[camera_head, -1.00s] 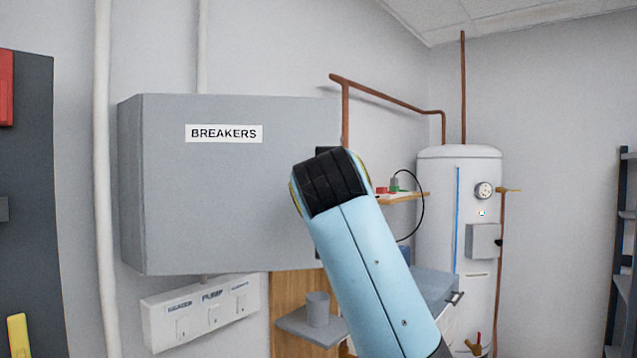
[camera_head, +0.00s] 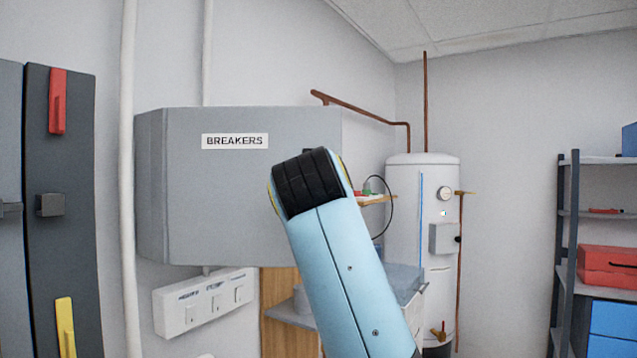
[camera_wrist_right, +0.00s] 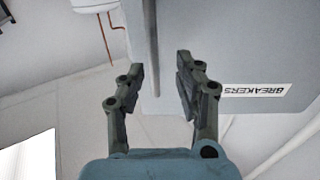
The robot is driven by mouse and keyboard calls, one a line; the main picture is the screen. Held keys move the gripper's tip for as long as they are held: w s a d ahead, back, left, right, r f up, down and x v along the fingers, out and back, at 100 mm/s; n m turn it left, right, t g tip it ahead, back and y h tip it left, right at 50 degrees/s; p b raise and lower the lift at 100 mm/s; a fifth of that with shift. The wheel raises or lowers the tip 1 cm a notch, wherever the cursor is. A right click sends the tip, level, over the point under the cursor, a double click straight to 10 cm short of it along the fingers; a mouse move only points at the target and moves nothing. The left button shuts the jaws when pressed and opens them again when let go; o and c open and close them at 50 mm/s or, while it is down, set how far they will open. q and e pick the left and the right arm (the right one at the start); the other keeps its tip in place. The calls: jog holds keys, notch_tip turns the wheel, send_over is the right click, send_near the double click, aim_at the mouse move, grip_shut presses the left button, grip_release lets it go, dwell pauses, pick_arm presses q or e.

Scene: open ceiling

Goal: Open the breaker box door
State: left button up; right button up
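The grey breaker box (camera_head: 220,200) hangs on the wall left of centre in the head view, with a "BREAKERS" label (camera_head: 235,141) on its front. Its door looks shut. My light-blue right arm covers the box's right part and hides the right gripper there. In the right wrist view the box front (camera_wrist_right: 240,55) appears upside down. A long thin grey bar (camera_wrist_right: 152,35), apparently the door handle, runs between the fingers of my right gripper (camera_wrist_right: 158,66). The gripper is open, with gaps on both sides of the bar. My left gripper is out of view.
A white switch panel (camera_head: 205,303) is below the box. A dark cabinet (camera_head: 62,200) stands at left. A white tank (camera_head: 405,200) with copper pipes is behind right. A shelf rack (camera_head: 566,240) with a red toolbox (camera_head: 607,265) stands at far right.

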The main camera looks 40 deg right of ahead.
notch_tip(320, 180, up, 2)
send_near(320, 126)
jog(key=w+d+f, duration=0.1)
jog(key=w+d, duration=0.1)
jog(key=shift+w+d, duration=0.15)
jog(key=shift+w, duration=0.05)
